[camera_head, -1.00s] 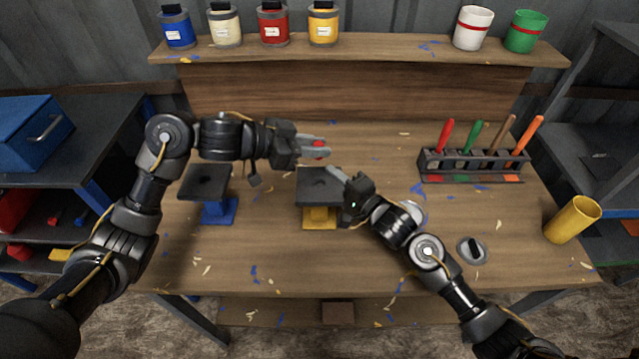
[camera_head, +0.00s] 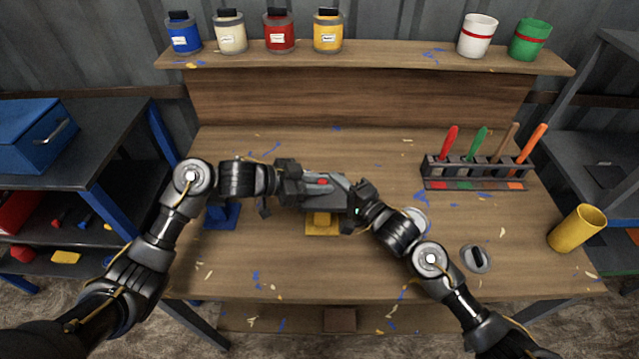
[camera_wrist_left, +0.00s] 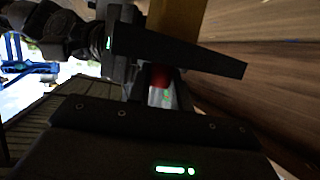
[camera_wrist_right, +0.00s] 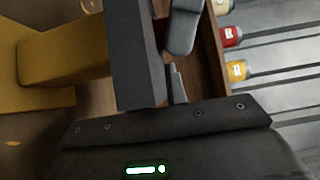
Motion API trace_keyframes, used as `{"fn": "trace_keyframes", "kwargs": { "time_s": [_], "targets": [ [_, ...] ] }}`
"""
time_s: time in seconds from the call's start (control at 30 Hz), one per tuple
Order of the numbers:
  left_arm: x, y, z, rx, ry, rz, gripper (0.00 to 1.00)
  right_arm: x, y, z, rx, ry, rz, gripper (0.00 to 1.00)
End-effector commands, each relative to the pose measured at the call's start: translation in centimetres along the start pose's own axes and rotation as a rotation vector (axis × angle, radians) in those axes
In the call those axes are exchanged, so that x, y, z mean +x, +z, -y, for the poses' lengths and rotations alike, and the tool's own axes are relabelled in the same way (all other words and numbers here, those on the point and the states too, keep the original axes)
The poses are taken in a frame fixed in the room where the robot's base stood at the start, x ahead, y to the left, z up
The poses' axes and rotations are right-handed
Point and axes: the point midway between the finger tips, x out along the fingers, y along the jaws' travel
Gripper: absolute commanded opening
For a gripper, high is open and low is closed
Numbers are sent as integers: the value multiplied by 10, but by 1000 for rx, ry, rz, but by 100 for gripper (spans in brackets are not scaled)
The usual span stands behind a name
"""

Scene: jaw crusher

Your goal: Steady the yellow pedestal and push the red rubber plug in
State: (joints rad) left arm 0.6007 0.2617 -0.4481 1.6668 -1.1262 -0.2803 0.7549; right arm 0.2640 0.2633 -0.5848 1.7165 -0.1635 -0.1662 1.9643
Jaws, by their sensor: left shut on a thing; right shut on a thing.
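The yellow pedestal (camera_head: 322,224) stands on the bench below my grippers; its dark top plate is mostly covered by them in the head view. In the right wrist view its yellow column (camera_wrist_right: 65,50) and dark plate (camera_wrist_right: 135,55) show side-on. My right gripper (camera_head: 347,188) is shut on the plate's right edge. My left gripper (camera_head: 320,183) is shut on the red rubber plug (camera_head: 322,181), just above the plate. The plug also shows between the left fingers in the left wrist view (camera_wrist_left: 160,77). Whether it touches the plate's hole is hidden.
A tool rack (camera_head: 475,174) and a yellow cup (camera_head: 577,228) are on the right. The front of the bench is mostly clear.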

Motion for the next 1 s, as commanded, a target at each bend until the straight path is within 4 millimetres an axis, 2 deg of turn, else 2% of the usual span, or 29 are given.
{"fn": "trace_keyframes", "kwargs": {
  "time_s": [0.37,0.8,0.83,1.0],
  "targets": [
    [2,5,0,0,0,0,0,0,0,-1,0,2,1,0],
    [8,22,-2,-5,3,16,0,0,2,0,0,-2,4,0],
    [8,23,-2,-5,4,17,23,0,2,0,-1,-3,5,0],
    [8,24,-2,-5,5,18,42,0,3,1,-1,-5,7,0]
  ]
}}
